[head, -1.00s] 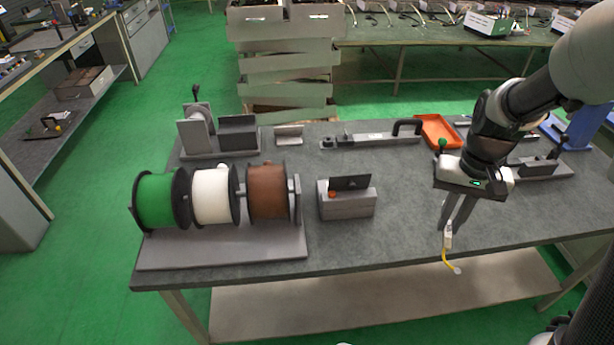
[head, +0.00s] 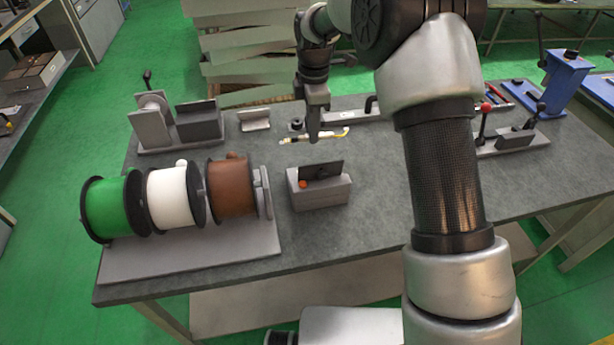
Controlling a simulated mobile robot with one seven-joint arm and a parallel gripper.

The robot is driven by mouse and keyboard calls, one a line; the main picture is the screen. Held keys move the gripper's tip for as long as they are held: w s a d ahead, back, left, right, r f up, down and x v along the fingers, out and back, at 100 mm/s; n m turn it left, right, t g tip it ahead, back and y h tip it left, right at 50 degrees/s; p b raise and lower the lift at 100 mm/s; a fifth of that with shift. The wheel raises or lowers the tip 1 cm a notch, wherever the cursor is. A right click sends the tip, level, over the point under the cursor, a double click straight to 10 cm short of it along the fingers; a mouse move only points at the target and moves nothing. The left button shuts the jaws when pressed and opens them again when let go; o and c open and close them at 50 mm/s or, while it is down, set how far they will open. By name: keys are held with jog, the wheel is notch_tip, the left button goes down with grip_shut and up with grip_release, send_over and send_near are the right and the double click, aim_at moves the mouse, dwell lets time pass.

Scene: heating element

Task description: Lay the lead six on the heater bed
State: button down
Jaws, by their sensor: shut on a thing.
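The lead (head: 296,139), white at its left part with a yellow end at its right, lies level across my gripper (head: 314,139). My gripper points down and is shut on it near its middle. Its height over the table is hard to tell. A grey block with an upright dark plate and an orange spot (head: 320,192) stands in front of it, lower in the picture; it may be the heater bed, but no label shows. Behind the lead is a long bar fixture with a black handle (head: 345,115), partly hidden by my gripper and arm.
Green, white and brown spools (head: 232,187) stand on a rack at the left front. A grey clamp fixture (head: 155,125) and a small angled bracket (head: 254,120) are at the back left. A red-knobbed fixture (head: 484,120) and a blue stand (head: 556,80) are at the right. My arm hides the middle right.

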notch_tip(320, 180, down, 13)
jog(key=shift+a+r, duration=0.1)
jog(key=shift+r, duration=0.1)
dwell(0.3)
jog(key=shift+f, duration=0.2)
jog(key=c, duration=1.8)
grip_release()
jog(key=shift+o, duration=0.2)
jog(key=shift+r, duration=0.1)
